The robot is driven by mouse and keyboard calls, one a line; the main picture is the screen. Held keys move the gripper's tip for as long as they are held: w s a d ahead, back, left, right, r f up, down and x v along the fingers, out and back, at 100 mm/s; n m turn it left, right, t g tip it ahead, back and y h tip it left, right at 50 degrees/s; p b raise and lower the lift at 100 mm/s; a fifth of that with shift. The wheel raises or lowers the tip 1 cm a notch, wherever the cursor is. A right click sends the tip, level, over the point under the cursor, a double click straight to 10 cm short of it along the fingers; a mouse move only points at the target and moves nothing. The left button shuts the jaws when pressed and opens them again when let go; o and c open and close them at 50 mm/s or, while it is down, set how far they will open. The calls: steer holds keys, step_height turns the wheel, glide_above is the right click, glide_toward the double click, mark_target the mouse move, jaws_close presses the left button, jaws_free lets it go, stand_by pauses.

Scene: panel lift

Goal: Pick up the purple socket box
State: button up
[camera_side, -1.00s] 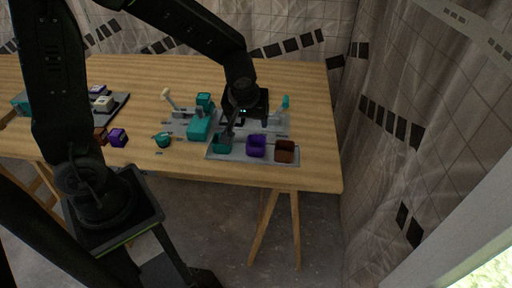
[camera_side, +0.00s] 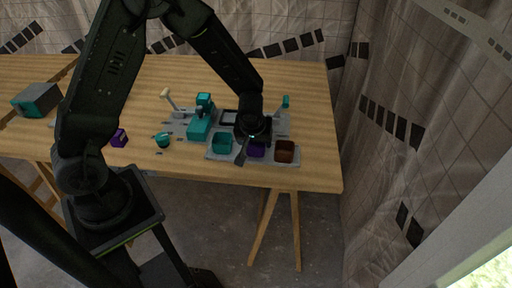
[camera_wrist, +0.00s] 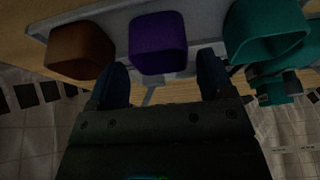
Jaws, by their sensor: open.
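The purple socket box (camera_side: 257,152) is an open-topped box in the middle of a row on a grey tray (camera_side: 225,155). My gripper (camera_side: 245,151) is low over it and hides part of it in the side view. In the wrist view the purple box (camera_wrist: 158,43) lies ahead, between the two fingers of my open gripper (camera_wrist: 161,80). The fingers are not closed on it, and I cannot tell how much height is left.
A teal box (camera_side: 222,143) and a brown box (camera_side: 285,151) flank the purple one closely. Teal fixtures (camera_side: 200,124) stand behind. A small purple block (camera_side: 119,138) and a round teal piece (camera_side: 162,140) lie left. The table's front edge is near.

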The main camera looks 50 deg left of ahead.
mark_target(256, 146)
steer(key=shift+x, duration=1.4)
steer(key=shift+c, duration=0.2)
steer(key=c, duration=0.6)
steer(key=shift+r, duration=0.2)
steer(key=shift+c, duration=0.2)
